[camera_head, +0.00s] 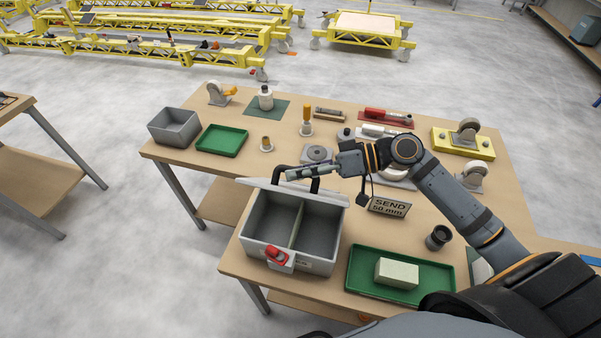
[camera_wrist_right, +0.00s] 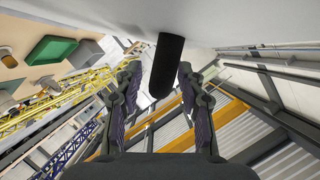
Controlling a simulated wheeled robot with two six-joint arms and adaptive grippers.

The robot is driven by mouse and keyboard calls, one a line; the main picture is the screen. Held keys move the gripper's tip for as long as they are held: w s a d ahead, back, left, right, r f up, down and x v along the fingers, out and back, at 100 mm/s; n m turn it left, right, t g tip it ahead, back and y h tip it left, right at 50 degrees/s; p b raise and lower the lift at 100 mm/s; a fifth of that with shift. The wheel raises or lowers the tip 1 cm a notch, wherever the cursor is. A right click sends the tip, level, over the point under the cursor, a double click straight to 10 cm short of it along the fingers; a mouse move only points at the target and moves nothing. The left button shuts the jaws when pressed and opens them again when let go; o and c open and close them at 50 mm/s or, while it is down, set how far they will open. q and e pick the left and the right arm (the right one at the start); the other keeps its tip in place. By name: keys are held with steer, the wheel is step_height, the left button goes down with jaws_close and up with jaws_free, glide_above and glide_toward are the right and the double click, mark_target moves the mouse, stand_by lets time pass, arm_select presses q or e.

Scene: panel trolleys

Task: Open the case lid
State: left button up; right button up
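The grey-white case (camera_head: 243,222) stands at the table's front left edge. Its two inner compartments show empty. Its pale lid (camera_head: 255,184) is raised and seen nearly edge-on along the far rim. A black handle (camera_head: 276,175) rises at the lid; it also shows in the right wrist view (camera_wrist_right: 167,66). A red latch (camera_head: 276,254) is on the case front. My right gripper (camera_head: 290,173) is above the lid by the handle. In the wrist view its fingers are apart, with the handle between them and gaps on both sides. My left gripper is out of view.
A green tray (camera_head: 354,267) with a pale block (camera_head: 397,273) lies right of the case. A grey bin (camera_head: 174,127) and a small green tray (camera_head: 222,140) sit at the back left.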

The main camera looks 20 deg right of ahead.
steer(key=shift+w+a+f, duration=0.1)
steer(key=shift+w+a, duration=0.05)
jaws_close()
stand_by(0.4)
